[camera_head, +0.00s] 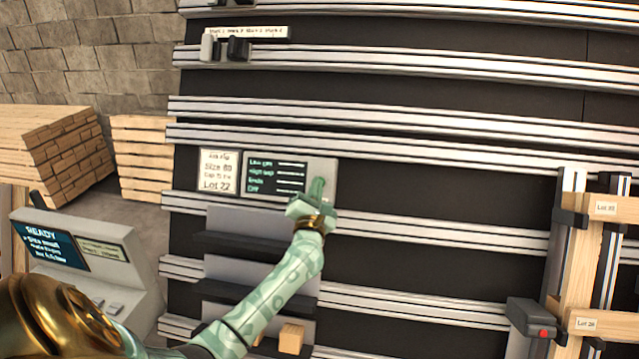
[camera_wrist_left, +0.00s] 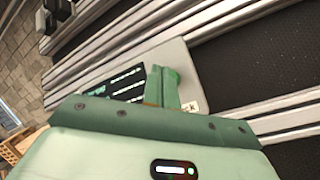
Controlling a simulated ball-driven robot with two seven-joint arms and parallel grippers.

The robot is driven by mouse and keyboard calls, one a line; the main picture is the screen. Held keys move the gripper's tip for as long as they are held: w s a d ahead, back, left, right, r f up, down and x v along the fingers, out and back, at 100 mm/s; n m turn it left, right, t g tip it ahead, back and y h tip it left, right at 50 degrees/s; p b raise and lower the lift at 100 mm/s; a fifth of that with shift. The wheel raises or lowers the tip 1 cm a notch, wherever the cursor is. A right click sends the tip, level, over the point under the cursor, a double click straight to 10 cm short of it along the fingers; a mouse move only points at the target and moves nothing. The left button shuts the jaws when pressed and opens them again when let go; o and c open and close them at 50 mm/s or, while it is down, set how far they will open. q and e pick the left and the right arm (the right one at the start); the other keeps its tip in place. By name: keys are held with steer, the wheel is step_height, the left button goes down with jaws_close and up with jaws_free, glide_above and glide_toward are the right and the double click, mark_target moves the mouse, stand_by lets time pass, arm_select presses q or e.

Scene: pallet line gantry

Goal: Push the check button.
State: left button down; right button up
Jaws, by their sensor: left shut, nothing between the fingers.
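A grey panel (camera_head: 325,166) on the black gantry carries a dark screen (camera_head: 275,175) with several lines of green text. My left gripper (camera_head: 317,188) is shut and empty, its fingertips in front of the panel's right part, just right of the screen. In the left wrist view the shut fingers (camera_wrist_left: 164,76) overlap the grey panel (camera_wrist_left: 172,54). A small white label (camera_wrist_left: 191,106) ending in a K shows beside the fingers. I cannot make out the check button; the fingers cover that part of the panel. Whether they touch the panel is unclear. My right gripper is out of view.
A white lot card (camera_head: 218,172) sits left of the screen. Grey shelves (camera_head: 245,232) with black ledges lie below the panel, with small wooden blocks (camera_head: 291,338) lower down. A READY console (camera_head: 110,262) stands at left. A wooden pallet (camera_head: 572,240) is clamped at right.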

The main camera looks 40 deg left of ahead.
arm_select(q)
steer(key=shift+w+a+f+b, duration=0.2)
steer(key=shift+w+b, duration=0.15)
steer(key=shift+w+a+f+b, duration=0.25)
steer(key=shift+w+b, duration=0.1)
steer(key=shift+b, duration=0.1)
stand_by(0.9)
steer(key=shift+d+r, duration=0.1)
steer(key=shift+s+d+r+p, duration=0.2)
steer(key=shift+s+p, duration=0.2)
steer(key=shift+p, duration=0.05)
steer(key=shift+s+d+r+p, duration=0.15)
steer(key=shift+s+p, duration=0.2)
steer(key=shift+p, duration=0.1)
